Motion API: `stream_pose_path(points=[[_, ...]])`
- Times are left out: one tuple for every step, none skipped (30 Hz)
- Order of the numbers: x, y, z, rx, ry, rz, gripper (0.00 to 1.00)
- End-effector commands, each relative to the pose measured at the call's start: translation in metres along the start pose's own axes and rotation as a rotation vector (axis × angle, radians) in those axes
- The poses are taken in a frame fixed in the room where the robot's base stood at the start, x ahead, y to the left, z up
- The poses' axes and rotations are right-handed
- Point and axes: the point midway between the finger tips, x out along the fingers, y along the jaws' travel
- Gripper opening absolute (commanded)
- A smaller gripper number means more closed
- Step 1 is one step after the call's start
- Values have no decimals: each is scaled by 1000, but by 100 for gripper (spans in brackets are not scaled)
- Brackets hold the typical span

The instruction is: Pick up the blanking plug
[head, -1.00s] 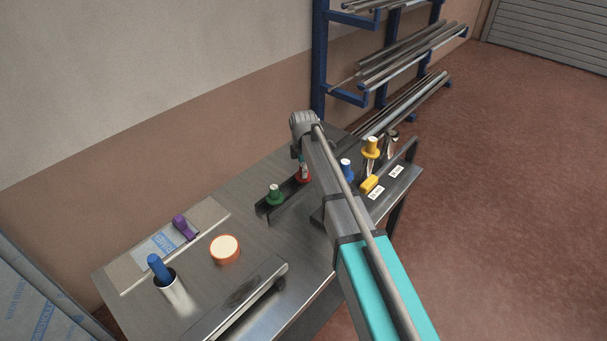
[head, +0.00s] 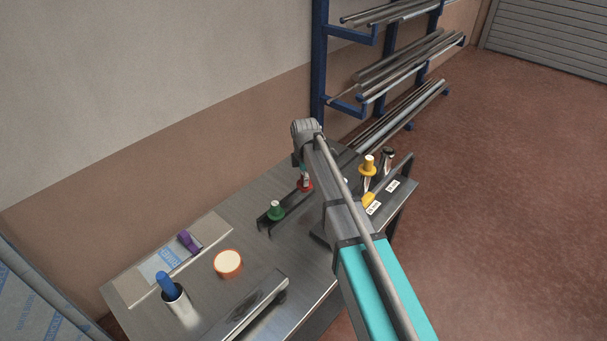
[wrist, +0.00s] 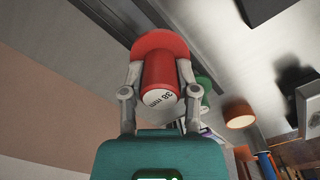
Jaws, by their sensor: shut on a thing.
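In the head view the red plug (head: 305,186) shows below my gripper (head: 302,168), at the far end of a dark rack. I cannot tell whether it touches the rack. A green plug (head: 276,211) stands at the rack's near end. A yellow plug (head: 368,168) stands to the right, beyond my arm.
White labels (head: 373,208) lie at the right. A blue rack of bars (head: 318,70) stands behind.

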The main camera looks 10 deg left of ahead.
Motion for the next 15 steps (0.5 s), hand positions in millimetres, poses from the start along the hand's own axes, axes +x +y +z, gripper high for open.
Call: stream_pose_path(points=[[-13, -8, 0, 0, 0, 0, 0], [-16, -11, 0, 0, 0, 0, 0], [-21, -15, 1, 0, 0, 0, 0], [-25, -18, 1, 0, 0, 0, 0], [-28, -21, 1, 0, 0, 0, 0], [-33, -25, 1, 0, 0, 0, 0], [-37, -28, 1, 0, 0, 0, 0], [-40, -33, 1, 0, 0, 0, 0], [-42, -45, 2, 0, 0, 0, 0], [-45, -52, 2, 0, 0, 0, 0], [-48, -58, 3, 0, 0, 0, 0], [-51, -66, 3, 0, 0, 0, 0], [-53, -71, 3, 0, 0, 0, 0], [-55, -76, 3, 0, 0, 0, 0], [-58, -82, 4, 0, 0, 0, 0]])
